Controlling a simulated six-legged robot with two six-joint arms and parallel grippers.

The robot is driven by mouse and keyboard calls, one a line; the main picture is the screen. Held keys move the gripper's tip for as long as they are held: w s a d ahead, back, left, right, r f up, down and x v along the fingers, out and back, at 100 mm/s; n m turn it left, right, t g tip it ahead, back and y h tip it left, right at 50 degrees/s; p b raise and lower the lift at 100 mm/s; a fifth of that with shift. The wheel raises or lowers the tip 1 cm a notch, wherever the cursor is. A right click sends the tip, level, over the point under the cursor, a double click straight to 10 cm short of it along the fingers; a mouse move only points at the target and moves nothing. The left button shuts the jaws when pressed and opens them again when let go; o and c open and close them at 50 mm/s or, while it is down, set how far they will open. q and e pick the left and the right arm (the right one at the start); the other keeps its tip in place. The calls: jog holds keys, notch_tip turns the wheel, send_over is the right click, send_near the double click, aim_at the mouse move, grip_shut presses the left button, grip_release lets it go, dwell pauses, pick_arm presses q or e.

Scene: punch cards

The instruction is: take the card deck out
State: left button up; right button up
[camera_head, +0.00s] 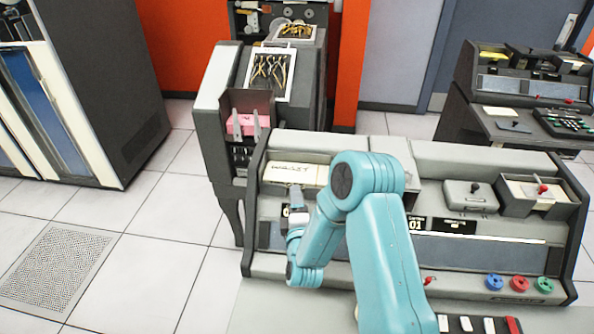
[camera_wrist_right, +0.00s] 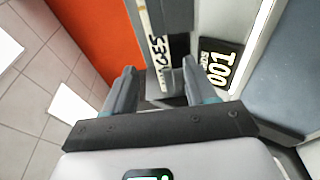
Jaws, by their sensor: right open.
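A cream-white card deck (camera_head: 293,174) with dark handwriting on it lies in a slot at the upper left of the grey console. In the right wrist view, a pale strip with black lettering, seemingly the deck's edge (camera_wrist_right: 156,48), runs up between the two fingers. My right gripper (camera_head: 296,191) is at the near side of the deck, pointing towards it. Its fingers are apart in the wrist view (camera_wrist_right: 159,68). I cannot tell whether they touch the deck. My right arm hides part of the console. My left gripper is not in view.
A pink card stack (camera_head: 243,123) sits in a dark holder left of the console (camera_head: 490,248). A box with a red knob (camera_head: 541,190) and coloured buttons (camera_head: 519,283) are at the right. Tiled floor is clear at left.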

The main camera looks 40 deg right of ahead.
aim_at(294, 183)
jog(key=shift+x, duration=1)
jog(key=p+x, duration=0.2)
jog(key=x, duration=0.2)
jog(key=shift+w+d+r, duration=0.1)
jog(key=shift+w+d, duration=0.05)
jog(key=shift+d, duration=0.1)
jog(key=shift+w+d+p, duration=0.25)
jog(key=shift+w+p, duration=0.05)
jog(key=shift+w, duration=0.1)
grip_shut()
